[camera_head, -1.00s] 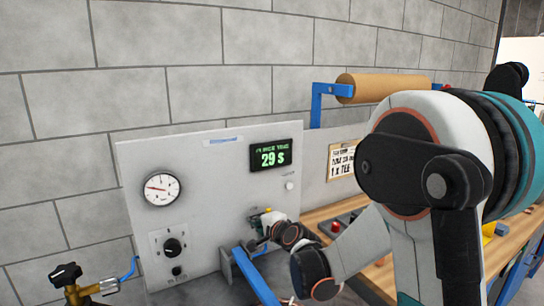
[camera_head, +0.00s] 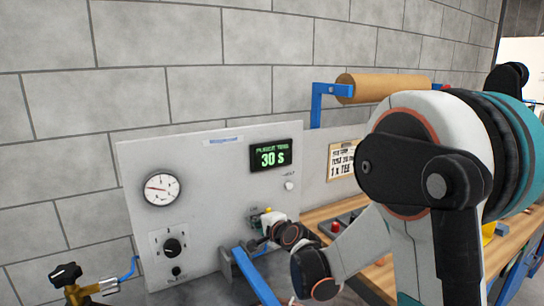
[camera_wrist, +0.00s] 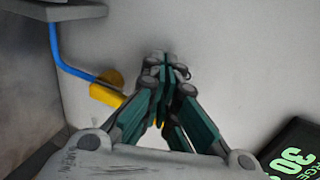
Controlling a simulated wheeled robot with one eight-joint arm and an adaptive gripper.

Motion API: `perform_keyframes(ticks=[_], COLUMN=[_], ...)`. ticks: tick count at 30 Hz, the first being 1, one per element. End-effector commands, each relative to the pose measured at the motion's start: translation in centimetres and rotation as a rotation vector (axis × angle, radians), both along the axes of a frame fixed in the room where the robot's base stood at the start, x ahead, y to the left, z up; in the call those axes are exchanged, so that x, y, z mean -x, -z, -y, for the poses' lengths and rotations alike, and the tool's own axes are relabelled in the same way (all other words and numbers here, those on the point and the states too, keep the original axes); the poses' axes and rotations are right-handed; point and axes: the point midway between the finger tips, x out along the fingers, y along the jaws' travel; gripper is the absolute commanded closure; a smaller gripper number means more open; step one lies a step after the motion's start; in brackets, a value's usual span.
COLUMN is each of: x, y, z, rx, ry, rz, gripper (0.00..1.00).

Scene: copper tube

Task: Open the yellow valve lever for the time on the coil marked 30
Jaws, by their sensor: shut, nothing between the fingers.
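The yellow valve lever (camera_wrist: 107,96) shows in the wrist view left of my gripper (camera_wrist: 166,72), by the end of a blue tube. A brass-coloured round part sits beside it. More yellow shows between my fingers, so part of the lever seems hidden behind them. My gripper is shut with nothing between its fingertips, close to the panel. In the head view my gripper (camera_head: 257,222) is at the panel's right part, and a small yellow bit (camera_head: 267,210) shows just above it. The timer display (camera_head: 270,157) reads 30 S in green; its digits also show in the wrist view (camera_wrist: 292,158).
The grey panel (camera_head: 205,190) carries a round gauge (camera_head: 161,189) and a black knob (camera_head: 172,246). A brass valve with a black knob (camera_head: 66,275) stands at lower left. A wooden bench (camera_head: 325,212) with a paper card (camera_head: 343,158) is on the right.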

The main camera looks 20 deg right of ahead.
Motion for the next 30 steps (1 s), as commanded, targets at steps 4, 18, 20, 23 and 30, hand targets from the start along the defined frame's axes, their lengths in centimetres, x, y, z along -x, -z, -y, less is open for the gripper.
perform_keyframes(ticks=[4,18,20,23,30], x=[0.0,-0.9,-1.0,-1.1,-1.6], y=[0.0,0.0,0.0,0.0,0.0], z=[0.2,4.3,4.8,5.7,7.8], rx=[0.0,0.0,0.0,0.0,0.0], ry=[0.001,0.003,0.002,0.002,0.002], rz=[0.0,0.0,-0.001,0.0,0.0], gripper=[1.0,1.0,1.0,1.0,1.0])
